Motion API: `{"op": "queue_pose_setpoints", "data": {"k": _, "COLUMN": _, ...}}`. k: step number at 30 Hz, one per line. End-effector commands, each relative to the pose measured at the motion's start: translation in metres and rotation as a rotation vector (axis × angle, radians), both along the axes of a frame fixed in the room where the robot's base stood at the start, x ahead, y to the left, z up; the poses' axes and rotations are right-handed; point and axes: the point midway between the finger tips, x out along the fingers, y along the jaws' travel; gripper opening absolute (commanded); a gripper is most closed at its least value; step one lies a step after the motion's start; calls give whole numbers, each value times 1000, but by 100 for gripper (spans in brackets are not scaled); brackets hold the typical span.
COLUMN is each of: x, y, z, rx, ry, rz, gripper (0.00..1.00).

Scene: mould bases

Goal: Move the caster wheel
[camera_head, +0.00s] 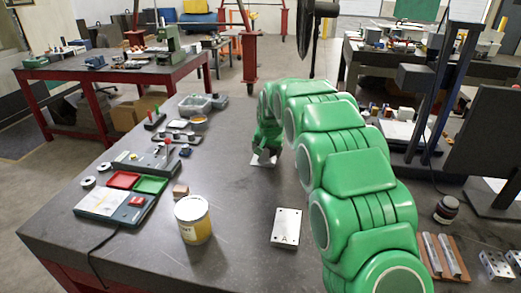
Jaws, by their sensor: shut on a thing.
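My gripper (262,154), at the end of my green arm, is low over a small white plate (264,163) on the dark bench. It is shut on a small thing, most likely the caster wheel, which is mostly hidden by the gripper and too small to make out. I cannot tell whether the held thing touches the plate. A second white plate (286,228), marked A, lies nearer to me with nothing on it.
A paint can (193,219) and a small brown block (180,191) stand left of plate A. Red and green trays (123,180) and fixtures fill the bench's left side. A dark-lidded jar (446,209) and metal bars (441,255) are at right. Bench between can and plates is clear.

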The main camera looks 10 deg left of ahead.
Motion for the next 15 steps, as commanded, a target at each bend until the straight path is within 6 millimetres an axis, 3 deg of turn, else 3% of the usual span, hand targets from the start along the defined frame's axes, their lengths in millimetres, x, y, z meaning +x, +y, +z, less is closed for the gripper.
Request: {"op": "queue_pose_setpoints", "data": {"k": 15, "x": 0, "y": -11, "z": 1, "rx": 1, "ry": -1, "rz": 0, "gripper": 36}}
